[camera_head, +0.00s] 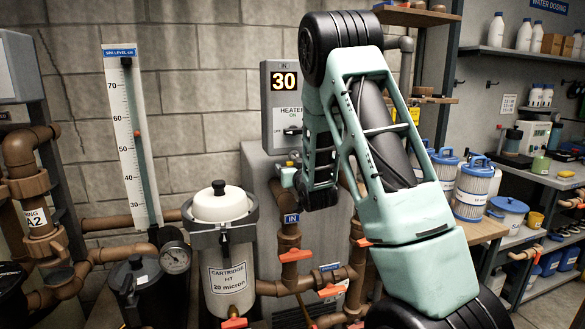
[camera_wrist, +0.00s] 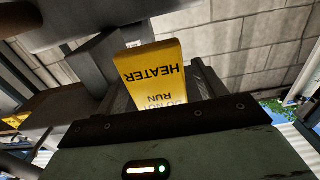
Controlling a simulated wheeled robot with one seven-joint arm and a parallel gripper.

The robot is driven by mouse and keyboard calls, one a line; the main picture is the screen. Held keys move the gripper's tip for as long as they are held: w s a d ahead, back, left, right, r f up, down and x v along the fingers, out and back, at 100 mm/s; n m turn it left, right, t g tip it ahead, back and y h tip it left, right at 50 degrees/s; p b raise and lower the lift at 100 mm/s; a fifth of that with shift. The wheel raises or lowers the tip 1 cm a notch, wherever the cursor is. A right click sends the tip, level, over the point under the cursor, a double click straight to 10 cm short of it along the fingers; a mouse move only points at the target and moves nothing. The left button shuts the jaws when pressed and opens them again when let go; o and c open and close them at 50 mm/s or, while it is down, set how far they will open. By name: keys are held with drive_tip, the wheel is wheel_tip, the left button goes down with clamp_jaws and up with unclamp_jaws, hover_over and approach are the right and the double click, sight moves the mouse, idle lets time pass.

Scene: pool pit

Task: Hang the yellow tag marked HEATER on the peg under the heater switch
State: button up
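The yellow tag (camera_wrist: 155,72) shows in the wrist view with HEATER printed upside down and more words below it. It stands between the fingers of my gripper (camera_wrist: 160,88), which is shut on it. In the head view my gripper (camera_head: 288,174) is low in front of the grey heater box, just below the heater switch (camera_head: 292,130). Most of the tag is hidden there by my gripper and arm. The peg under the switch cannot be made out clearly, and I cannot tell whether the tag touches it.
The heater box (camera_head: 277,82) reads 30. Brown pipes with red valve handles (camera_head: 296,255) stand below. A cartridge filter (camera_head: 226,265) and a spa level gauge (camera_head: 130,140) are to the left. Another yellow tag (camera_head: 415,116) shows behind my arm.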

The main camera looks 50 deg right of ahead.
drive_tip(key=b+v, duration=1.7)
drive_tip(key=b, duration=0.1)
drive_tip(key=shift+s+b, duration=0.25)
drive_tip(key=shift+b, duration=0.1)
idle(0.4)
